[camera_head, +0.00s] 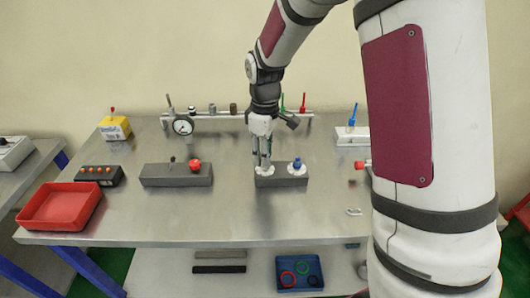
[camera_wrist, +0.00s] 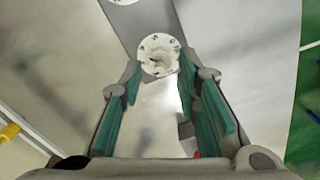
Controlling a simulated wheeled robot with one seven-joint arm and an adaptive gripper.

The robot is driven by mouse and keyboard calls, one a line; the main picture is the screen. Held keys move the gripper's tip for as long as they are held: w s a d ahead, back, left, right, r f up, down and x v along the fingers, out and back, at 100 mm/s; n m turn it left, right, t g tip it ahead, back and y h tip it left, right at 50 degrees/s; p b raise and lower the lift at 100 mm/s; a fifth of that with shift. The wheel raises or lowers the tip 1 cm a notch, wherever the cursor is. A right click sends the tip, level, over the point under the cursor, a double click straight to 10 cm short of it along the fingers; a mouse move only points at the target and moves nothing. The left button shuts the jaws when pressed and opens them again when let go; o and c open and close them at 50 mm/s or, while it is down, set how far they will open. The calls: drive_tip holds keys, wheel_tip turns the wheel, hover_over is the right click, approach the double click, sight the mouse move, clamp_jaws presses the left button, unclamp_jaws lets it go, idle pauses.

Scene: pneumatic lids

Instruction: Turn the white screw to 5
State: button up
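A grey block (camera_head: 267,183) on the metal table carries two white round dials. The left dial (camera_head: 262,171) lies just below my gripper (camera_head: 264,158), which points down at it. In the wrist view this dial (camera_wrist: 158,56) has dark marks around its rim, too small to read; a white screw cannot be made out clearly on it. My gripper (camera_wrist: 160,78) also shows in the wrist view, its green-padded fingers apart and nothing held between them. The right dial (camera_head: 297,170) has a blue knob on top.
A second grey block (camera_head: 176,181) with a red knob (camera_head: 195,164) and a pressure gauge (camera_head: 183,126) stand to the left. A red tray (camera_head: 57,225), a black button box (camera_head: 98,178) and a yellow box (camera_head: 115,131) are further left. The table's front is clear.

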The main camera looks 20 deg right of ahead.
clamp_jaws()
drive_tip(key=shift+m, duration=0.3)
drive_tip(key=m, duration=0.8)
drive_tip(key=shift+m+p, duration=0.4)
drive_tip(key=m+p, duration=0.1)
drive_tip(key=m, duration=0.4)
drive_tip(key=shift+a+m, duration=0.1)
drive_tip(key=shift+m, duration=0.2)
drive_tip(key=m+p, duration=0.1)
drive_tip(key=m, duration=0.3)
drive_tip(key=shift+m, duration=0.3)
